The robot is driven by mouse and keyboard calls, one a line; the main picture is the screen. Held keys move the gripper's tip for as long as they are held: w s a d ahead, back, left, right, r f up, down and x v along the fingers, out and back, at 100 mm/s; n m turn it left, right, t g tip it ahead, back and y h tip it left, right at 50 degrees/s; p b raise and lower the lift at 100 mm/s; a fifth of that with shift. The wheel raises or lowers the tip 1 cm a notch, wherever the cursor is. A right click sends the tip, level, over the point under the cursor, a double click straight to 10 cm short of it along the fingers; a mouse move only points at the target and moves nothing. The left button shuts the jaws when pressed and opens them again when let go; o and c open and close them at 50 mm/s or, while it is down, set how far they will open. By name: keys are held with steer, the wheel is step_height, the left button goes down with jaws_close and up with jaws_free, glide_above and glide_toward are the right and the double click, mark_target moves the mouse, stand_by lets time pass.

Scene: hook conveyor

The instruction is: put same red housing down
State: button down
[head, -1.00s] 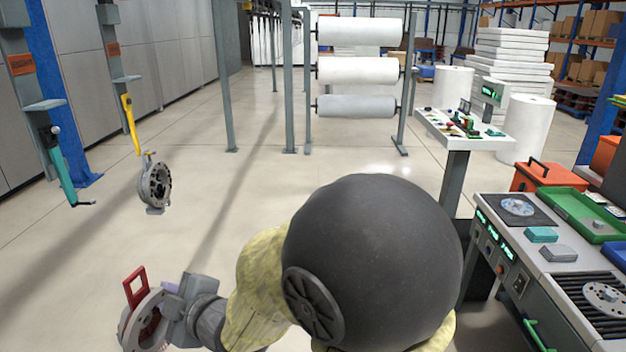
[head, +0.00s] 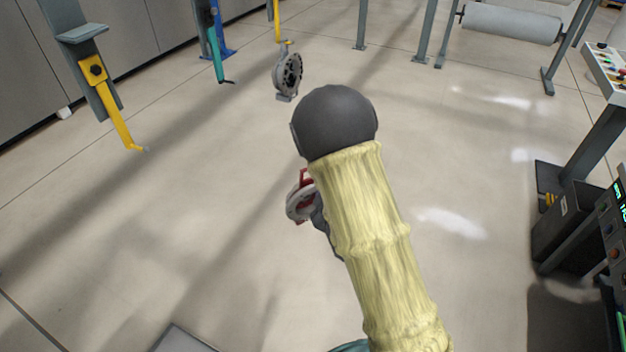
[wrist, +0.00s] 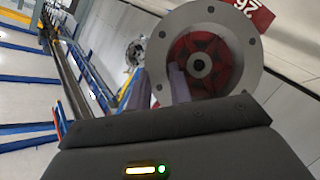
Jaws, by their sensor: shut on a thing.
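The red housing (head: 300,201) is a round grey-flanged part with a red inside and a red loop on top. It is partly hidden behind my arm in the head view. In the wrist view the red housing (wrist: 228,62) shows its flange face, red centre and a red tag with the number 26. My gripper (wrist: 180,85) is shut on the housing at its rim, and it holds the part in the air above the floor. In the head view my gripper (head: 320,218) is mostly hidden by my arm.
A grey housing (head: 288,72) hangs on a hook at the back. A yellow hook (head: 112,100) and a teal hook (head: 216,50) hang empty at the left. A pedestal (head: 590,150) and a dark bin (head: 570,225) stand at the right. The floor between is clear.

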steer(key=s+d+f+m+h+p, duration=0.2)
steer(key=d+f+h+p, duration=0.1)
steer(key=d+f, duration=0.7)
steer(key=shift+s+d+f+t+p, duration=0.15)
steer(key=shift+s+d+t+p, duration=0.2)
steer(key=shift+d+p, duration=0.55)
steer(key=shift+w+d, duration=0.1)
steer(key=shift+d, duration=0.05)
